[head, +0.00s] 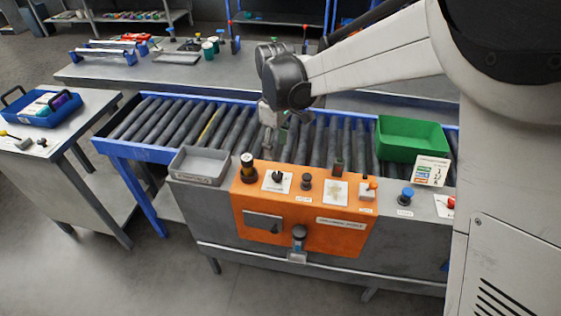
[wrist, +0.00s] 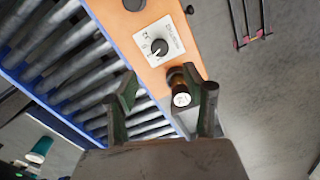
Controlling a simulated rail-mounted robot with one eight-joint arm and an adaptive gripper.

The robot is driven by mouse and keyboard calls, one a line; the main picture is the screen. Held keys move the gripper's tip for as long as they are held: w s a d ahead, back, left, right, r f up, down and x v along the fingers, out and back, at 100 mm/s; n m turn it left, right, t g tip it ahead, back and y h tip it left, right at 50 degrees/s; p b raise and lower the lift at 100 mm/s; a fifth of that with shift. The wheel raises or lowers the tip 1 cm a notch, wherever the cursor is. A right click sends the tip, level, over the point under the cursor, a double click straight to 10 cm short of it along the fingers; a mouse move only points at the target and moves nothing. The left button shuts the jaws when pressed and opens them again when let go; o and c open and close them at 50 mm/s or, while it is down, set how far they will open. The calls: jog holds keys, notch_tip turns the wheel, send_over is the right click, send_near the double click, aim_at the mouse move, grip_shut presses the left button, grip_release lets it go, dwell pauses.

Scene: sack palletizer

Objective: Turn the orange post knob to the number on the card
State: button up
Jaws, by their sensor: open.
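The orange post (head: 300,235) is a box with a sloped top in front of the roller conveyor. Its dial knob (head: 277,176) is black on a white plate. In the wrist view the knob (wrist: 158,47) lies beyond my fingertips, with marks around it too small to read. A white card (head: 431,171) with coloured patches stands at the right; its numbers are not readable. My gripper (wrist: 167,90) is open and empty above the post's left end. In the head view the gripper (head: 270,138) is partly hard to make out against the rollers.
A dark cylinder with a pale top (wrist: 181,98) shows between my fingers, close to the right one; it also stands at the post's left corner (head: 248,168). A grey tray (head: 200,165) is left of the post, a green bin (head: 412,138) right. A blue knob (head: 406,196) stands further right.

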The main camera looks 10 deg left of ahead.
aim_at(277, 174)
notch_tip(277, 174, down, 11)
jog(key=shift+r+b, duration=0.1)
jog(key=shift+b, duration=0.25)
jog(key=c, duration=1.1)
jog(key=m+b, duration=0.2)
jog(key=m, duration=0.1)
jog(key=shift+m, duration=0.4)
jog(key=shift+m+b, duration=0.7)
jog(key=shift+m, duration=1.2)
